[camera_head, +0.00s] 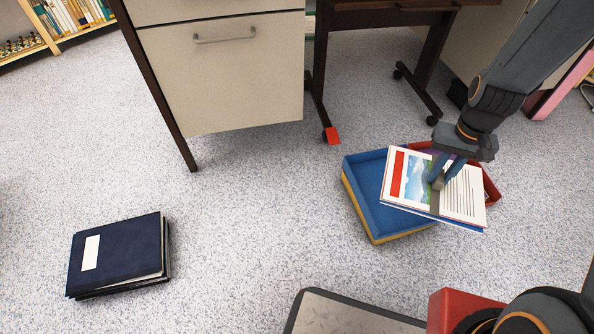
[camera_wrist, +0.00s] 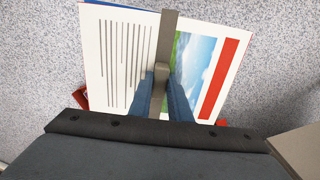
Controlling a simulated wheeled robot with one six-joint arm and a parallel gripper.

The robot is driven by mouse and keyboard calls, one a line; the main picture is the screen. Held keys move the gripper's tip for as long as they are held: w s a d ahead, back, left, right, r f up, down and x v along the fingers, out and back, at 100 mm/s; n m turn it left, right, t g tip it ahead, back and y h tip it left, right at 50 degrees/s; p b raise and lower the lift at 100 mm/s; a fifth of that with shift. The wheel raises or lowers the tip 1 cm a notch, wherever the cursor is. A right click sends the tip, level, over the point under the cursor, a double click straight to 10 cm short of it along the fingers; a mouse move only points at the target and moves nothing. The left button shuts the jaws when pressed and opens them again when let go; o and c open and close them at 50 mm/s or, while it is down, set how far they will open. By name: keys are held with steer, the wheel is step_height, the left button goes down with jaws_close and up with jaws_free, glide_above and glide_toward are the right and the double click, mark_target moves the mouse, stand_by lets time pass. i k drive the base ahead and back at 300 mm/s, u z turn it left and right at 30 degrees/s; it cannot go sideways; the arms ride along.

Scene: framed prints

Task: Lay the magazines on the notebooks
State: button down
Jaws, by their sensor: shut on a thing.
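The magazines (camera_head: 465,195) show as a small stack with a red band, a landscape picture and printed text on top, and a grey strip across the middle. My gripper (camera_head: 438,182) is shut on the magazines at that strip, above the blue tray. The wrist view shows the magazines (camera_wrist: 120,60) with the fingers (camera_wrist: 161,75) at the strip. The notebooks (camera_head: 120,252), a dark blue stack with a white label, lie on the floor at the lower left, well away from my gripper.
A blue tray (camera_head: 365,185) with a yellow lower part and a red tray (camera_head: 491,190) are partly hidden under the magazines. A desk with a drawer (camera_head: 225,75) stands behind. Carpet between the trays and notebooks is clear. A small red piece (camera_head: 332,136) lies near the chair leg.

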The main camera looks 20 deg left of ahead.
mark_target(116, 251)
steer(key=z, duration=1.05)
steer(key=k, duration=1.75)
steer(key=u, duration=2.45)
steer(key=i, duration=0.5)
